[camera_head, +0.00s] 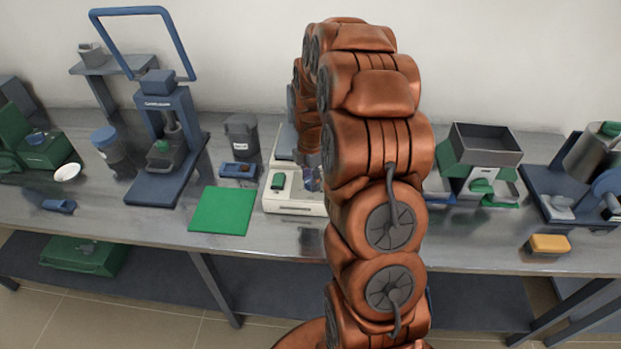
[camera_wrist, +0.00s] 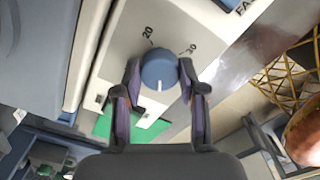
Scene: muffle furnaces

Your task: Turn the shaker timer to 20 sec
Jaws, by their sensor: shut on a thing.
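The shaker (camera_head: 292,209) is a cream-white unit on the bench, partly hidden behind my arm in the head view. Its front panel (camera_wrist: 197,37) fills the upper middle of the wrist view. The timer knob (camera_wrist: 158,70) is round and blue, with a white pointer line at its lower side in the picture. The mark "20" shows at the knob's upper left and "30" at its upper right; other marks are hidden. My gripper (camera_wrist: 159,74) is shut on the knob, one finger at each side. In the head view the knob cannot be made out clearly.
A blue press (camera_head: 165,150) stands farther left. A sieve-topped unit (camera_head: 484,160) stands to the right of my arm.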

